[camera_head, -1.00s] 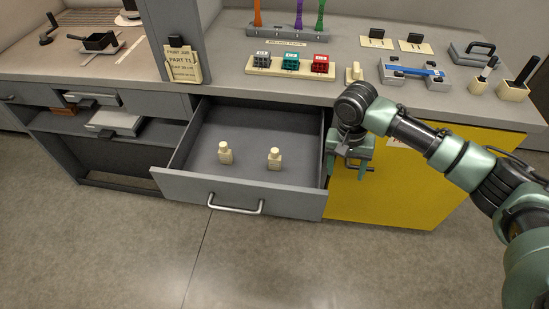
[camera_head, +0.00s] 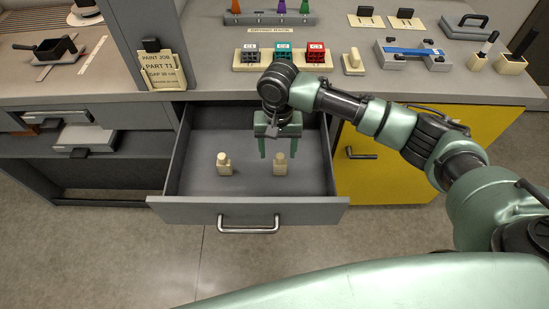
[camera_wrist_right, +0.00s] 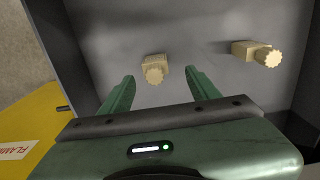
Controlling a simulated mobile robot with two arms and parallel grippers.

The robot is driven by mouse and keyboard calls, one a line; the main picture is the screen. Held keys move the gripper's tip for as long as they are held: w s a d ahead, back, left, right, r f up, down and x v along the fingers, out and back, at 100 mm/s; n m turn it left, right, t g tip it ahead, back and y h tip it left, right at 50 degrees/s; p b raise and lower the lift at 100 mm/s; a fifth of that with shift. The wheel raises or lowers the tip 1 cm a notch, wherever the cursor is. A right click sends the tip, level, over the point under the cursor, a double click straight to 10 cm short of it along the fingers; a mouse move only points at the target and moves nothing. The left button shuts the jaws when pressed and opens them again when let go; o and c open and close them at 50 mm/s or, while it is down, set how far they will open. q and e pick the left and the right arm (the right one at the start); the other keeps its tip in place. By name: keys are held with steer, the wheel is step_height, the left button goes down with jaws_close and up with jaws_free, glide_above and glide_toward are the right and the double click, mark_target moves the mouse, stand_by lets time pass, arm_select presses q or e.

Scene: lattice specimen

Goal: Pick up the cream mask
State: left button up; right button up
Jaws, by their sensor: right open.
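The left piece (camera_head: 224,164) also shows at the right of the right wrist view (camera_wrist_right: 258,52). The right piece (camera_head: 280,166) also shows in the right wrist view (camera_wrist_right: 155,68). I cannot tell whether either is the mask; no face-shaped mask is plain to see. My right gripper (camera_head: 278,152) is open and empty, pointing down over the drawer. In the right wrist view its fingers (camera_wrist_right: 160,78) frame the right piece; no contact is visible. My left gripper is not in view.
The counter above the drawer holds a rack with grey, teal and red blocks (camera_head: 315,52), a small cream handled piece (camera_head: 353,62) and a blue-and-grey fixture (camera_head: 413,54). The yellow cabinet door (camera_head: 400,165) is right of the drawer.

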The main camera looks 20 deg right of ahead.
mark_target(280, 163)
steer(key=shift+s+d+f, duration=0.15)
steer(key=shift+f, duration=0.35)
steer(key=shift+s+d+f, duration=0.1)
steer(key=shift+f, duration=0.35)
step_height(280, 163, down, 4)
steer(key=shift+f, duration=0.1)
steer(key=c, duration=1.1)
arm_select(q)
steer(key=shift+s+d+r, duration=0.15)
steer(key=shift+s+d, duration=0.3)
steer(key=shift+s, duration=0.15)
arm_select(e)
jaws_close()
